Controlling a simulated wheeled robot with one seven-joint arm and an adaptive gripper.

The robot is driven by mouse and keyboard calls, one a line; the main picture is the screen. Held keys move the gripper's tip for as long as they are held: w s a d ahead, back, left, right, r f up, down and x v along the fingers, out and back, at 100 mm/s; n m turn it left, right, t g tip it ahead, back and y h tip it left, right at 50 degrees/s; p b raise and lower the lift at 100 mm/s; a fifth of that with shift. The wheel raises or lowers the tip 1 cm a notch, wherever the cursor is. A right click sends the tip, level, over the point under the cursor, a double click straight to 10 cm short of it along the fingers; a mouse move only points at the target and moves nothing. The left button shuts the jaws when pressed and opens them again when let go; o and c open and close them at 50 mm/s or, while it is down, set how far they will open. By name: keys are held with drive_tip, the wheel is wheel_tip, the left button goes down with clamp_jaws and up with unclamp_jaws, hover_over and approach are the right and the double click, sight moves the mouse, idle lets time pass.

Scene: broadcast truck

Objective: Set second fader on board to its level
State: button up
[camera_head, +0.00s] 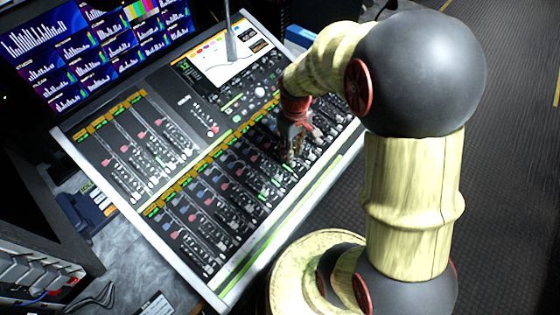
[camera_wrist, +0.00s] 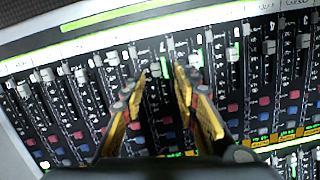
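The board (camera_head: 300,209) is a light-framed mixing console with rows of faders, seen at an angle in the head view. The wrist view shows its fader strips close up, with pale fader caps such as one (camera_wrist: 113,58) left of the fingers and another (camera_wrist: 269,46) at the right. I cannot tell which fader is the second one. My gripper (camera_head: 290,152) is over the right part of the lower fader bank. In the wrist view my gripper (camera_wrist: 163,75) has its two yellow-padded fingers apart, with nothing clearly between them. Whether the tips touch a cap cannot be told.
An upper-left fader bank (camera_head: 135,150) and a tilted screen (camera_head: 225,58) are on the console. A monitor wall (camera_head: 95,45) stands behind. Rack gear (camera_head: 35,275) and cables are at lower left. Dark floor (camera_head: 510,170) is open at right.

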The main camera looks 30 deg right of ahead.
sight(274, 152)
drive_tip(key=shift+w+r+n, duration=0.45)
drive_tip(key=shift+w+n, duration=0.05)
drive_tip(key=shift+w, duration=0.3)
drive_tip(key=shift+t, duration=0.3)
drive_tip(key=shift+n, duration=0.4)
wheel_tip(274, 152, down, 8)
drive_tip(key=shift+r+b, duration=0.15)
drive_tip(key=shift+b, duration=1.05)
drive_tip(key=c, duration=0.3)
drive_tip(key=c, duration=0.4)
clamp_jaws()
